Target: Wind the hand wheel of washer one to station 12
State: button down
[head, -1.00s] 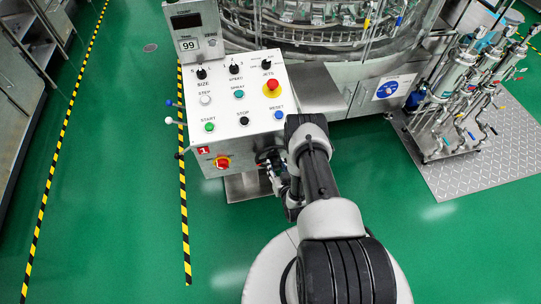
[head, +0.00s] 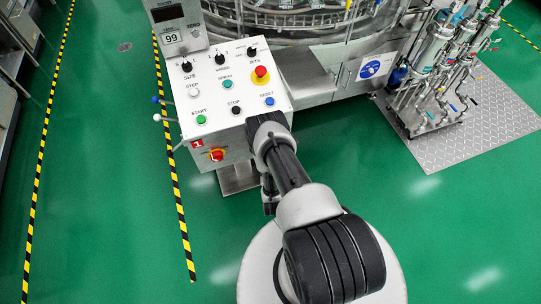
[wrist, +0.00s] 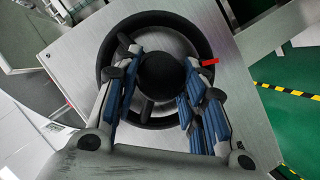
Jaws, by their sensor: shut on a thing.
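The hand wheel (wrist: 109,50) is a black ring with a dark round knob (wrist: 162,75) at its middle, on a grey metal face of the washer in the wrist view. A red marker (wrist: 209,62) stands at the ring's right side. My gripper (wrist: 162,92) has blue-padded fingers on both sides of the knob, inside the ring, and is shut on the wheel. Which part the pads press is hard to tell. In the head view my arm hides the wheel and gripper. The control box (head: 228,120) there carries a red "1" plate (head: 197,143). No station number is readable.
A display (head: 168,14) with a "99" label stands above the box. Levers (head: 158,117) stick out at its left. A pipe rack (head: 432,75) stands at the right. Green floor is clear around my base.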

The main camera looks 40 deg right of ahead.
jog(key=shift+f+n+h+b, duration=0.15)
jog(key=shift+n+h+b, duration=0.5)
jog(key=shift+n, duration=0.55)
jog(key=c, duration=1)
grip_release()
jog(key=shift+s+a, duration=0.1)
jog(key=v, duration=0.7)
jog(key=shift+s+a, duration=0.1)
jog(key=shift+s, duration=0.05)
